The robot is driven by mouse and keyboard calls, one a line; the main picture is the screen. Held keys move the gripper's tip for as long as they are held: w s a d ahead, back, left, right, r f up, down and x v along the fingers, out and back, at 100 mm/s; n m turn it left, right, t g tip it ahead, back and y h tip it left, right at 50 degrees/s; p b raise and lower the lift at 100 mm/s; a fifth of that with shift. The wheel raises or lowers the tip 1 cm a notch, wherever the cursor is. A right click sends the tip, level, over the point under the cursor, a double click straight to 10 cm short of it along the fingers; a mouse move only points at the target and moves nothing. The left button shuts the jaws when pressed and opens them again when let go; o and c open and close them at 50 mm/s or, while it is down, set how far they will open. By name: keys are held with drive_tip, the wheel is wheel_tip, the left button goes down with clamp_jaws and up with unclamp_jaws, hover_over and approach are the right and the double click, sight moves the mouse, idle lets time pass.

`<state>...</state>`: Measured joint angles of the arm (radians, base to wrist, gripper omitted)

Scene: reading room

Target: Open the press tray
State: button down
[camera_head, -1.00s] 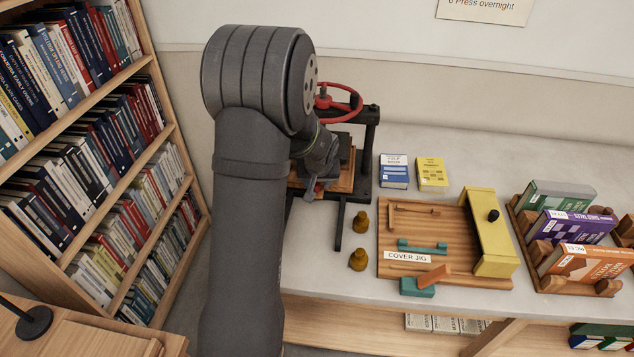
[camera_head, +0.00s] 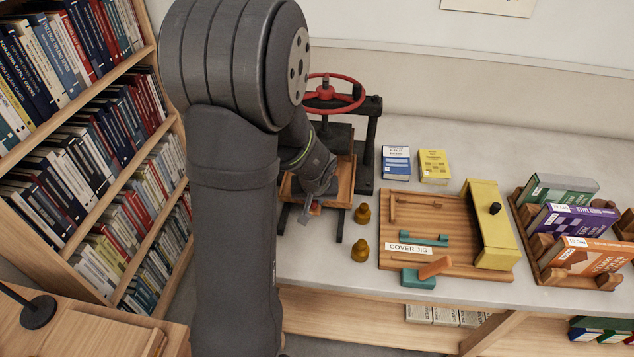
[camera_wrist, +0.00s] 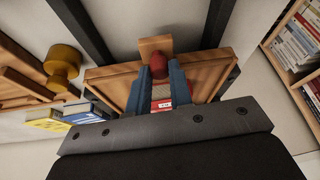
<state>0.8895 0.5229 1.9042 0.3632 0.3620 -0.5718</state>
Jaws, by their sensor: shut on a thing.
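The press stands at the back left of the bench, with a red handwheel (camera_head: 334,94) and a dark frame (camera_head: 369,150). Its wooden press tray (camera_head: 346,183) sticks out toward the front over dark rails. My gripper (camera_wrist: 160,82) is shut on the red knob (camera_wrist: 158,65) at the tray's front; the tray's wood (camera_wrist: 205,75) spreads to both sides of the fingers. A red item with a white label (camera_wrist: 162,103) shows between the fingers. In the head view my arm covers the tray's left part and the knob.
Two brass-coloured knobs (camera_head: 362,214) stand right of the tray's rails. Blue (camera_head: 396,164) and yellow (camera_head: 434,167) books lie behind the cover jig (camera_head: 450,225). A wooden rack of books (camera_head: 560,268) is at the right. A bookcase (camera_head: 90,150) stands at the left.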

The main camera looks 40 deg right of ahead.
drive_tip(key=s+a, duration=0.6)
drive_tip(key=shift+s+a, duration=0.15)
drive_tip(key=c, duration=1.3)
unclamp_jaws()
drive_tip(key=v, duration=1.7)
drive_tip(key=shift+r, duration=0.25)
drive_tip(key=x, duration=1.6)
drive_tip(key=shift+f, duration=0.3)
